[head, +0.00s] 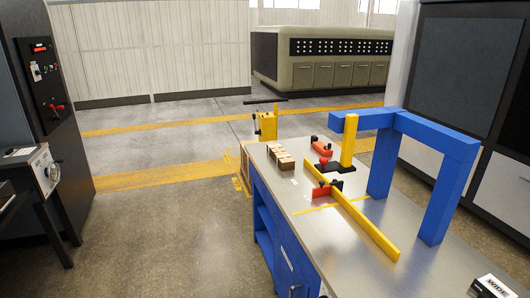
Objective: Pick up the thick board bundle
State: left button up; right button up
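A small group of tan, block-like pieces (281,158) lies at the far left end of the metal-topped workbench (325,226). They sit close together, and I cannot tell at this size whether they are the thick board bundle or how thick each one is. Neither of my grippers is in view, and nothing is seen touching the tan pieces.
A blue gantry frame (380,170) stands on the bench. A long yellow fence bar (365,224), a yellow post (349,140) and red clamps (322,147) are beside it. A box marked WIDE (492,286) is at lower right. Open floor (180,240) lies left.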

aim_at(283, 159)
jog(key=i+j, duration=1.75)
jog(key=i+l, duration=0.15)
jog(key=i, duration=0.5)
jog(key=i+l, duration=0.2)
jog(key=i, duration=0.4)
jog(key=i+l, duration=0.25)
jog(key=l, duration=0.1)
